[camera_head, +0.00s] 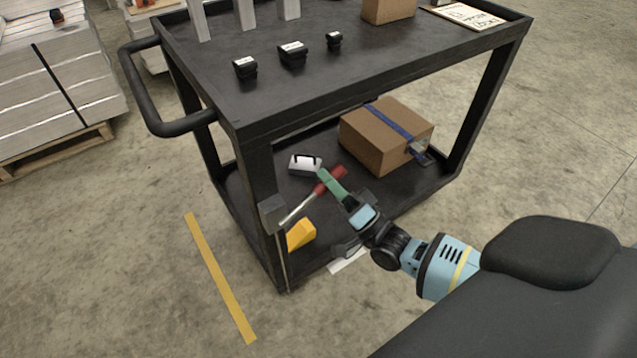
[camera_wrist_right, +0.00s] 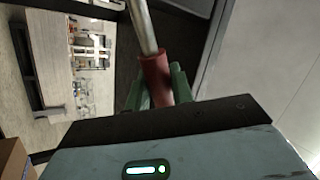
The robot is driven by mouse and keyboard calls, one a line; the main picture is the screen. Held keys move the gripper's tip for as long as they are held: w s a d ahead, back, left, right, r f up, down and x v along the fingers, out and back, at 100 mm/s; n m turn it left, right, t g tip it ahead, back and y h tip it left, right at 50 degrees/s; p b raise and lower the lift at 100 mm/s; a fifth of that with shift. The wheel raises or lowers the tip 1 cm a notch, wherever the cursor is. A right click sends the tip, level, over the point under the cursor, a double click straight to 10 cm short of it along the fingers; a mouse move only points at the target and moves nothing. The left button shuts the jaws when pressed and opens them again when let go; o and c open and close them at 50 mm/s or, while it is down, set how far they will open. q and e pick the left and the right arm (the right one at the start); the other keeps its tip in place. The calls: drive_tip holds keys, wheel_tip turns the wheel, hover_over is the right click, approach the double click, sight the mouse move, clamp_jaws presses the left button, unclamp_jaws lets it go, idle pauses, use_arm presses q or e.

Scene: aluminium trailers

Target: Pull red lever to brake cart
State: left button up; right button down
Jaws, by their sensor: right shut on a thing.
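The red lever (camera_head: 322,187) is a metal rod with a red grip, fixed to a grey bracket (camera_head: 272,213) on the near leg of the black cart (camera_head: 243,150). The rod slants up and to the right from the bracket. My right gripper (camera_head: 331,184) is shut on the red grip; its green fingers lie on both sides of it. In the right wrist view the red grip (camera_wrist_right: 155,78) sits between the green fingers, with the metal rod running up from it. My left gripper is not in view.
The cart's lower shelf holds a cardboard box (camera_head: 378,139) with a blue strap, a white-and-black item (camera_head: 304,164) and a yellow item (camera_head: 300,234). Small black devices (camera_head: 292,53) stand on top. A cart handle (camera_head: 141,95) juts out left. Floor in front is clear.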

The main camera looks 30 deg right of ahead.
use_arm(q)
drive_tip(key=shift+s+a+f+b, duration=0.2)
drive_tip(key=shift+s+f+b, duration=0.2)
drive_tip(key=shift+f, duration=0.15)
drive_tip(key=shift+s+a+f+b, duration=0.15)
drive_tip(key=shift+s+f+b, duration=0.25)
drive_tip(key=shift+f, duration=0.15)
use_arm(e)
drive_tip(key=shift+d+f+m+t+h, duration=0.25)
drive_tip(key=shift+f+m+h, duration=0.2)
drive_tip(key=shift+m, duration=0.25)
drive_tip(key=shift+d+f+m+t+h, duration=0.15)
drive_tip(key=shift+f+m+t+h, duration=0.1)
drive_tip(key=shift+f+m+h, duration=0.35)
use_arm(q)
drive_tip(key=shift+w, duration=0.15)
use_arm(e)
drive_tip(key=shift+r, duration=0.1)
drive_tip(key=c, duration=1.2)
unclamp_jaws()
drive_tip(key=shift+c, duration=0.2)
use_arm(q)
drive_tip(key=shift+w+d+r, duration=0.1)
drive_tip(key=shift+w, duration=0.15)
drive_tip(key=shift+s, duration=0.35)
use_arm(e)
drive_tip(key=v, duration=0.7)
drive_tip(key=shift+s, duration=0.35)
